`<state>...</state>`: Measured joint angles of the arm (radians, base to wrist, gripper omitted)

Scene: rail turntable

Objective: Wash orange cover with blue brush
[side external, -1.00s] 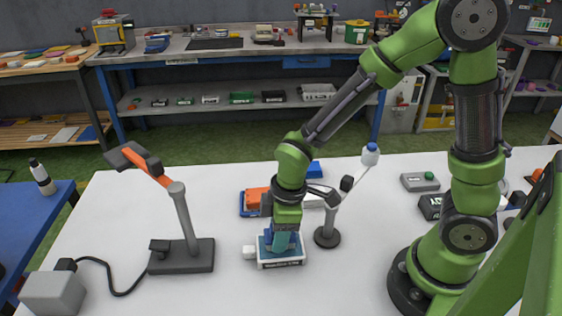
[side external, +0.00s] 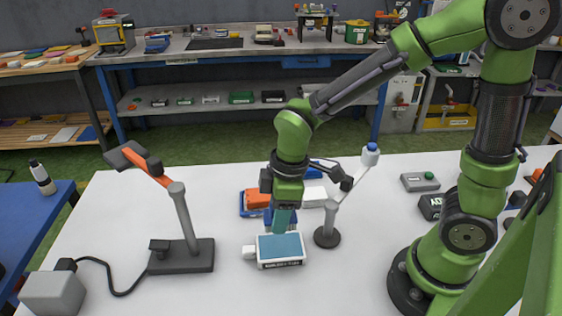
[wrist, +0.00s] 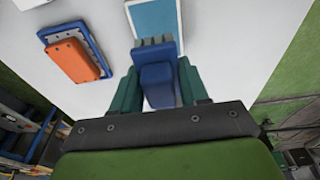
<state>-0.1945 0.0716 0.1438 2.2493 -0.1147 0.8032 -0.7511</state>
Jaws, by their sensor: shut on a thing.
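My gripper (side external: 284,222) points down just behind a white tray with a teal-blue top (side external: 280,246). In the wrist view my gripper (wrist: 162,88) is shut on a blue brush (wrist: 158,84), with grey bristles at its far end. In the side view the fingers hide most of the brush. The orange cover (side external: 257,198) lies in a blue holder (side external: 244,211), behind and left of my gripper. The wrist view also shows the orange cover (wrist: 74,61) and its blue holder (wrist: 66,28), to the left of the brush and apart from it.
A grey lamp-like stand with an orange arm (side external: 186,225) is at left, a smaller jointed stand (side external: 328,237) close to the right of my gripper. A grey box (side external: 53,293) with a cable is front left.

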